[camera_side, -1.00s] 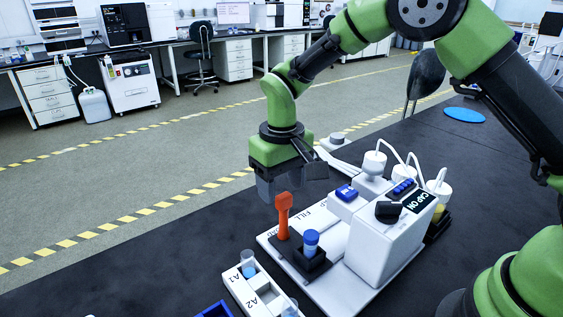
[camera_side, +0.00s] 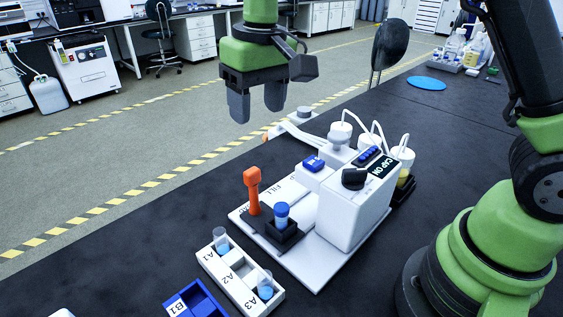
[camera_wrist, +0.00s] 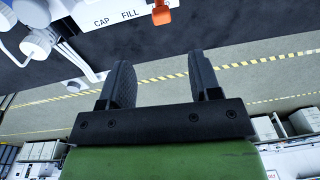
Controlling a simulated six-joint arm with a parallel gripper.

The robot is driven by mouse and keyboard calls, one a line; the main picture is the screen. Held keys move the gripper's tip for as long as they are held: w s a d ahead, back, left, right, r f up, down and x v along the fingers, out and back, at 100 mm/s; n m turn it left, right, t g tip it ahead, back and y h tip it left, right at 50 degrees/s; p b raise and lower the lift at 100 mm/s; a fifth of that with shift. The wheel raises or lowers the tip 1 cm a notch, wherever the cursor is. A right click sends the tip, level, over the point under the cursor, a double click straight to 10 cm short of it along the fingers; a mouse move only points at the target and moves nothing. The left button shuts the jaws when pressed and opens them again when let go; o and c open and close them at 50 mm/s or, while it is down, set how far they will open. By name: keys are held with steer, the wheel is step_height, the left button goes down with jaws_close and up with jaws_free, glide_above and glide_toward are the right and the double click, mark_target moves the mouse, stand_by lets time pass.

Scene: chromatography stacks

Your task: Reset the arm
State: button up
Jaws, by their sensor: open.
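My gripper (camera_side: 256,108) hangs in the air above and behind the white device, well clear of the bench. Its two dark fingers are apart with nothing between them. They also show apart and empty in the wrist view (camera_wrist: 160,82). The white chromatography device (camera_side: 350,215) stands on the dark bench, with an orange handle (camera_side: 253,190) upright at its left. A blue-capped vial (camera_side: 282,214) stands in a black holder beside the handle. The wrist view shows the edge of the device's plate with CAP and FILL labels (camera_wrist: 116,18) and part of the orange handle (camera_wrist: 161,14).
A white rack (camera_side: 237,277) labelled A1 to A3 holds vials in A1 and A3. A blue rack (camera_side: 198,300) marked B1 is at the front. White-capped bottles (camera_side: 403,158) with tubes stand behind the device. A blue disc (camera_side: 426,83) lies on clear bench.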

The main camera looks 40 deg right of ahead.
steer(key=s+d+r+m+t+y, duration=0.1)
steer(key=s+d+r+m+t, duration=0.2)
steer(key=s+r, duration=0.6)
steer(key=s+d+f+t, duration=0.1)
steer(key=s+d+t, duration=0.1)
steer(key=s, duration=0.9)
steer(key=shift+s+d+f+m+t, duration=0.2)
steer(key=shift+d+m+t, duration=0.1)
steer(key=shift+t, duration=0.4)
